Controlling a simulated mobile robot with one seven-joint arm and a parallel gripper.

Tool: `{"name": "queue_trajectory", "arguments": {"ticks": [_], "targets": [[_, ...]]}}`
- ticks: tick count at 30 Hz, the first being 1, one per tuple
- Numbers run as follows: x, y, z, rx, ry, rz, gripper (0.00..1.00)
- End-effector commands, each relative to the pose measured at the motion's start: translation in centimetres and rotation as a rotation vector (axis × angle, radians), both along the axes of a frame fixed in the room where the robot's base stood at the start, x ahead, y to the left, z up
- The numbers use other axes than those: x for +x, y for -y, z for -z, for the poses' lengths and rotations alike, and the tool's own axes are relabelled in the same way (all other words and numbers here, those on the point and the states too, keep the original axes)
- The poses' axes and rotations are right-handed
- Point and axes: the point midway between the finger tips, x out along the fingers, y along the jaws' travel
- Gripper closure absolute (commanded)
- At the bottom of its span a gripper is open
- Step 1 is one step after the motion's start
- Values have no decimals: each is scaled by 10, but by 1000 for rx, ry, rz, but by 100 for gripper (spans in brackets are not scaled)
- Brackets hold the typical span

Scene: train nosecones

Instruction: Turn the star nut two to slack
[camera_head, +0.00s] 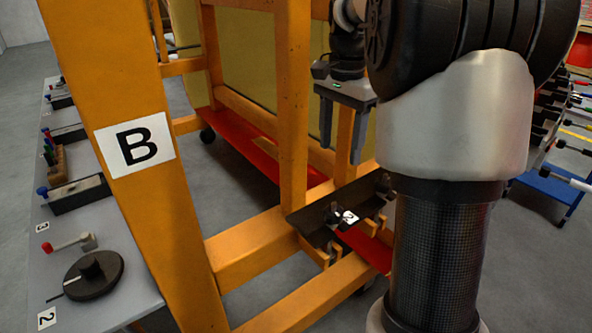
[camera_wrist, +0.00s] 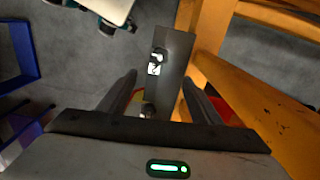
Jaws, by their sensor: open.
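A dark star nut (camera_head: 335,214) with a white tag marked 2 sits on a dark plate (camera_head: 312,236) low on the orange frame. In the wrist view a dark nut (camera_wrist: 160,53) beside a white tag shows near the top of the plate (camera_wrist: 176,45); it looks like the same nut. A second dark nut (camera_head: 384,187) sits further right on the plate. In the wrist view it seems to show between the fingers (camera_wrist: 148,108). My gripper (camera_head: 341,156) is open and empty, pointing down above the plate. Its fingers (camera_wrist: 159,80) are apart from both nuts.
An orange post (camera_head: 292,110) stands left of my gripper, and orange beams (camera_head: 245,250) run below. A post with a B sign (camera_head: 135,145) is nearer. A grey bench (camera_head: 120,225) with a black dial (camera_head: 93,275) is at left. A blue cart (camera_head: 553,185) is at right.

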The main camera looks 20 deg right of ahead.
Motion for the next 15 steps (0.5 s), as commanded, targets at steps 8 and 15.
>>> {"name": "queue_trajectory", "arguments": {"ticks": [8, 15], "targets": [[1, 1, 34, 3, -11, 12, 42], [1, 1, 86, 3, -12, 11, 42]]}}
